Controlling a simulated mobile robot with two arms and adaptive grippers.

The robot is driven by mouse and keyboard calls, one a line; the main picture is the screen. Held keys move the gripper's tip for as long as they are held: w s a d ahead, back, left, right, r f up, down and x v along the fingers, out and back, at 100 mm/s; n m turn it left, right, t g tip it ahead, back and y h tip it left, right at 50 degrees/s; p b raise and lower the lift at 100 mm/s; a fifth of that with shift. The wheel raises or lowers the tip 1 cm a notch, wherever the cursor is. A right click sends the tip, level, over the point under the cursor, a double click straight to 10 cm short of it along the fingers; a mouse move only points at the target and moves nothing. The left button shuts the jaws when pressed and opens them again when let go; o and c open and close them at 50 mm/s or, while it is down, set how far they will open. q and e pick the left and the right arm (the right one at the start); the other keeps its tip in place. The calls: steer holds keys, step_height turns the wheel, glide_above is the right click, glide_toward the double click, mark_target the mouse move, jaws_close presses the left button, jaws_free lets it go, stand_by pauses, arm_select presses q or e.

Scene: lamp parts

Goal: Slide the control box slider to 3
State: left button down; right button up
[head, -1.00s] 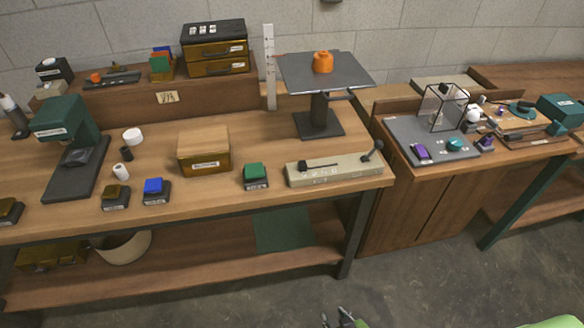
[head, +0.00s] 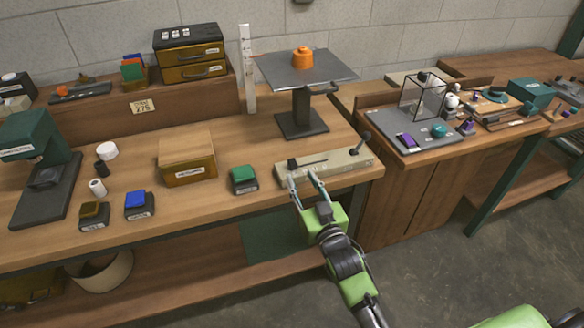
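The control box (head: 346,165) is a long, low beige box near the front right edge of the wooden workbench. A dark slider knob (head: 292,163) sits at its left end, by a dark slot. A dark lever (head: 365,137) stands at its right end. My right gripper (head: 303,183) reaches up from below. Its two grey fingers are spread apart at the front left part of the box, just in front of the slider knob, with nothing between them. Whether the fingers touch the box I cannot tell. The number marks are partly hidden and too small to read. My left gripper is not in view.
A green button block (head: 243,179) stands just left of the box. Behind it stands a grey platform (head: 303,72) on a column, with an orange part (head: 302,58) on top. A wooden box (head: 187,159) is further left. A side table (head: 398,116) is at right.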

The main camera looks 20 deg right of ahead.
mark_target(294, 167)
steer(key=w+b, duration=0.1)
steer(key=w, duration=0.2)
steer(key=w+b, duration=0.2)
steer(key=w, duration=0.2)
steer(key=shift+a+f, duration=0.15)
steer(key=shift+f, duration=0.05)
steer(key=shift+w+r+b, duration=0.15)
steer(key=shift+w+b, duration=0.2)
steer(key=shift+w, duration=0.15)
jaws_close()
